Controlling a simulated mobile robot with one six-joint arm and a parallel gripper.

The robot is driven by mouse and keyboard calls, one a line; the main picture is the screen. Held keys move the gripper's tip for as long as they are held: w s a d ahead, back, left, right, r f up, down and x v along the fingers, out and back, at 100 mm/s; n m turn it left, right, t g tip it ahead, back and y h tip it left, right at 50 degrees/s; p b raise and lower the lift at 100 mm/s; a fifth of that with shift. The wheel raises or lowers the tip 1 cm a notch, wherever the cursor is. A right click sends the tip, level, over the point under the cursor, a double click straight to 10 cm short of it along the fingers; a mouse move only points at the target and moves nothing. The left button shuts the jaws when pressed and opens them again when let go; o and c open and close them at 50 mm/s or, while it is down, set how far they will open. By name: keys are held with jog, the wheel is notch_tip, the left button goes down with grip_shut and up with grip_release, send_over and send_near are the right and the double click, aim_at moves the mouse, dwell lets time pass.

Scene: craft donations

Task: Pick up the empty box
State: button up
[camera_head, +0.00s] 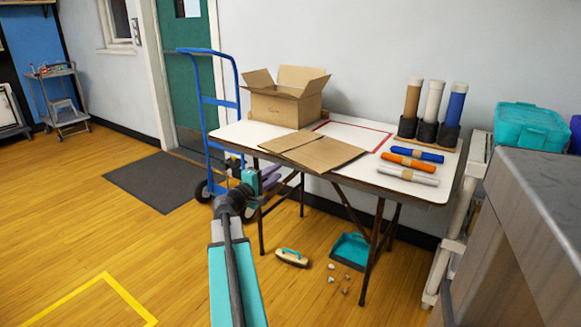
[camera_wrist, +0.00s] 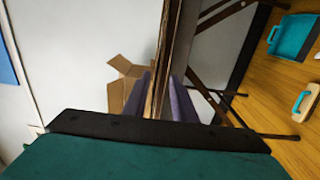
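An open cardboard box (camera_head: 285,108) with raised flaps stands upright at the back left of the white folding table (camera_head: 228,134). Its inside bottom is hidden. A flattened cardboard sheet (camera_head: 318,151) lies in front of it, reaching the table's front edge. My gripper (camera_head: 268,178) is low at the table's front left, apart from the box. In the wrist view my gripper (camera_wrist: 160,98) is open, its purple fingers spread. The view is turned sideways; the edge of the table and sheet appears between the fingers, and the box (camera_wrist: 128,75) shows beyond one finger. I cannot tell whether anything touches.
Cardboard tubes in a holder (camera_head: 428,132) and several coloured rolls (camera_head: 410,163) occupy the table's right. A red-outlined area (camera_head: 355,134) lies behind the sheet. A blue hand truck (camera_head: 208,100) stands left. A brush (camera_head: 292,257) and teal dustpan (camera_head: 350,250) lie on the floor.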

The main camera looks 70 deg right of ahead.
jog(key=shift+d, duration=0.1)
dwell(0.3)
jog(key=x, duration=0.9)
jog(key=shift+d, duration=0.35)
dwell(0.4)
jog(key=shift+s+f, duration=0.1)
grip_shut()
